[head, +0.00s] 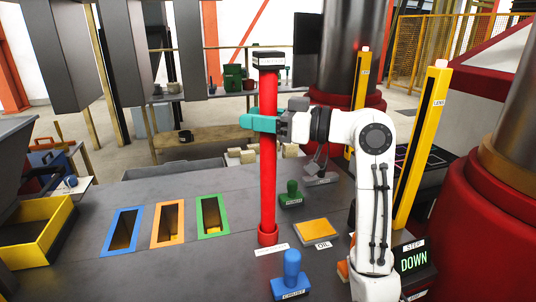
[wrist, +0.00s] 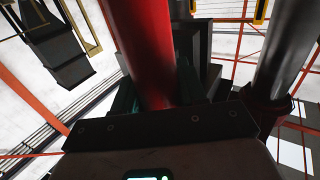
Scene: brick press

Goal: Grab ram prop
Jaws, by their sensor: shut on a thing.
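The ram prop (head: 268,185) is a tall red post with a black labelled cap on top. It stands upright, its lower end at a red round collar (head: 268,235) on the grey table. My gripper (head: 258,123), with teal fingers, is shut around the post's upper half in the head view. In the wrist view the red post (wrist: 147,50) runs up between the fingers, and its lower part is hidden by the gripper body. I cannot tell whether the post's foot sits inside the collar or just on it.
Blue, orange and green framed slots (head: 167,223) lie left of the post. A blue stamp (head: 291,272), a green stamp (head: 291,192) and an orange pad (head: 317,231) stand close by on the right. Yellow posts (head: 420,145) and a red-based column flank my arm.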

